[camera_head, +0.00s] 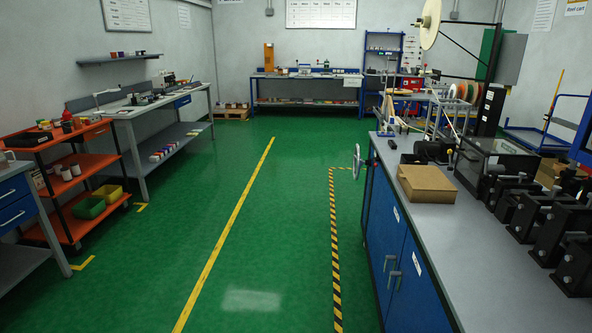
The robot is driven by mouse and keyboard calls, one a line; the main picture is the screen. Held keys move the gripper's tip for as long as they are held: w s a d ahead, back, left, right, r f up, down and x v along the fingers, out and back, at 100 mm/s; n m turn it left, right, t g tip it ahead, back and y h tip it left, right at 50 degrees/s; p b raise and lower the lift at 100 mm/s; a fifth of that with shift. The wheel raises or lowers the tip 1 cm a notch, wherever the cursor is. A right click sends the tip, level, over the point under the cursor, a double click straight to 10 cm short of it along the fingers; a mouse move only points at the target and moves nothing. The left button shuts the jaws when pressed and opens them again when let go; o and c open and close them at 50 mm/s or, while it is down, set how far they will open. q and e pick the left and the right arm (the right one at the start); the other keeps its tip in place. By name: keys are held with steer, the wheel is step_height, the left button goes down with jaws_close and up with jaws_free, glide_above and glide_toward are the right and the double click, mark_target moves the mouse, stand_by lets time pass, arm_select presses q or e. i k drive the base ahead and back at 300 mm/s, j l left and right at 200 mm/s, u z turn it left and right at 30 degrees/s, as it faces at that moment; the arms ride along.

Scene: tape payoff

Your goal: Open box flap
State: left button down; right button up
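A small brown cardboard box (426,183) sits on the grey top of the blue cabinet bench at the right. Its top looks flat and closed; I cannot make out the flap edges at this distance. Another brown box (550,172) shows partly behind dark equipment further right on the bench. Neither of my grippers shows in the head view.
The blue cabinet bench (408,270) has a handwheel (357,161) at its far left corner. Black clamp-like blocks (545,217) line its right side. The green floor left of it is clear, with a yellow line and a striped line. An orange cart (88,210) stands left.

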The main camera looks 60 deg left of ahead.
mark_target(428, 178)
steer(key=u, duration=1.3)
steer(key=i+j, duration=0.05)
